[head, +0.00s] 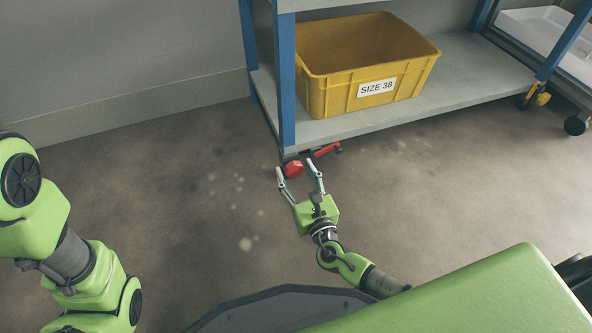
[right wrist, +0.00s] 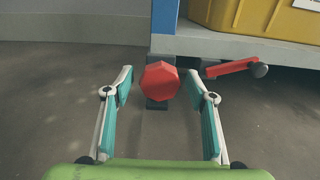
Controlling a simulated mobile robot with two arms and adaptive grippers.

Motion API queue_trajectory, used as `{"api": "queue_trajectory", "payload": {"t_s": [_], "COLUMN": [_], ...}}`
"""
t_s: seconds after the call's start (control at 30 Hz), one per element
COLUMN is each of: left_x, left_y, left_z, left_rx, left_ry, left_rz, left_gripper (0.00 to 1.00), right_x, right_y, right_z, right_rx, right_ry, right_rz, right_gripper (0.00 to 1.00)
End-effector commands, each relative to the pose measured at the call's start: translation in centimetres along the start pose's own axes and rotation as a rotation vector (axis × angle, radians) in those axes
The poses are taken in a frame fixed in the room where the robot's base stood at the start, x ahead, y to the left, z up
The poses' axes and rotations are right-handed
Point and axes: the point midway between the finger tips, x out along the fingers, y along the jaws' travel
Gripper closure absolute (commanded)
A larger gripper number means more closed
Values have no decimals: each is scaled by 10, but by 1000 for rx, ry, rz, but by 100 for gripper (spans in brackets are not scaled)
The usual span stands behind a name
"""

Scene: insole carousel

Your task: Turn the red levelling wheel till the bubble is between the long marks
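The red levelling wheel (head: 293,169) is a faceted knob low at the foot of the blue rack post. In the right wrist view the wheel (right wrist: 160,81) sits midway between my fingertips, with a narrow gap on each side. My right gripper (head: 296,167) is open, one finger to either side of the wheel; it also shows in the right wrist view (right wrist: 160,74). I cannot tell exactly how deep the wheel is between the fingers. No bubble or long marks can be made out. My left arm is at the left edge, its gripper out of view.
A red lever (head: 327,149) with a dark end sticks out right of the wheel, close to my right finger. The grey lower shelf (head: 460,75) above carries a yellow bin (head: 335,95) labelled SIZE 38. A blue post (head: 287,80) rises behind the wheel. Floor to the left is clear.

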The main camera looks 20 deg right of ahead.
Motion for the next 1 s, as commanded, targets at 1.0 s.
{"api": "queue_trajectory", "payload": {"t_s": [1.0], "left_x": [35], "left_y": [-8], "left_z": [12], "left_rx": [1], "left_ry": [0], "left_rz": [0], "left_gripper": [100], "right_x": [0], "right_y": [2], "right_z": [4], "right_rx": [-416], "right_ry": [1], "right_rz": [1], "right_gripper": [85]}}
